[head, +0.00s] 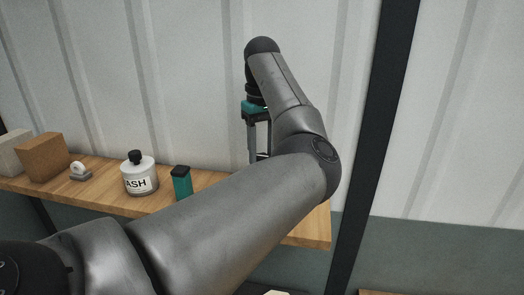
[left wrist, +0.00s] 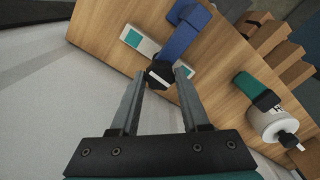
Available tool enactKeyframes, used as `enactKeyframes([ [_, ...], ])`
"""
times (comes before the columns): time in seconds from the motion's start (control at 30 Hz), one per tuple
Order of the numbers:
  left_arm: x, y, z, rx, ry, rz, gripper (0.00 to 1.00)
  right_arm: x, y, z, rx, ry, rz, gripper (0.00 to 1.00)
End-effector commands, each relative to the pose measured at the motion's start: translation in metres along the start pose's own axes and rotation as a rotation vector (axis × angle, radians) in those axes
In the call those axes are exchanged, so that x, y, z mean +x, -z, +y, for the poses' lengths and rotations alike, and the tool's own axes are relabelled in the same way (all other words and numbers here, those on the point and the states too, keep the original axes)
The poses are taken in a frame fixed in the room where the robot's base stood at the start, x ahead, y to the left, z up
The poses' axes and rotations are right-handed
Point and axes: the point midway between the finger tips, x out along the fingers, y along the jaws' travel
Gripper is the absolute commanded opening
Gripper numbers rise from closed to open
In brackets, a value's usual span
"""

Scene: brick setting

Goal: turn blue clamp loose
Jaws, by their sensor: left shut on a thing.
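The blue clamp (left wrist: 183,36) lies at the wooden shelf in the left wrist view. A black knob (left wrist: 159,75) with a white line on it sits at the clamp's near end. My left gripper (left wrist: 160,78) has one finger on each side of this knob and is shut on it. In the head view my left gripper (head: 257,150) points down over the shelf's right part. The clamp and knob are hidden there behind my left arm. My right gripper is in neither view.
On the wooden shelf (head: 104,182) stand a white bottle (head: 140,178) with a black cap, a teal container (head: 181,183), a small white-and-grey item (head: 79,171) and brown blocks (head: 45,157). A white-and-teal piece (left wrist: 140,40) lies beside the clamp. A dark post (head: 381,130) rises at right.

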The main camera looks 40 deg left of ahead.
Motion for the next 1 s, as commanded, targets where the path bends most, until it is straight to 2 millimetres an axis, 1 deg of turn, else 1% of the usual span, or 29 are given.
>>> enactKeyframes([
  [0.5, -0.0004, 0.0001, 0.0, -0.022, 0.0, 0.001, 0.0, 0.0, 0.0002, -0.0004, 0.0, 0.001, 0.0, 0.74],
  [0.53, -0.0004, 0.0001, 0.0, -0.021, 0.0, 0.001, 0.47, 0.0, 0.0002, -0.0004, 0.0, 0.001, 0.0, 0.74],
  [0.7, -0.0003, 0.0001, 0.0, -0.021, 0.0, 0.001, 0.66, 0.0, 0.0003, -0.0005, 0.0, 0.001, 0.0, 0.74],
  [0.8, -0.0003, 0.0001, 0.0, -0.021, 0.0, 0.001, 0.76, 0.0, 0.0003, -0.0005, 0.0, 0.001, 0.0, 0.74],
  [1.0, -0.0002, 0.0001, 0.0, -0.02, 0.0, 0.0, 0.76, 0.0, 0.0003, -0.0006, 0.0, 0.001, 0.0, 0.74],
])
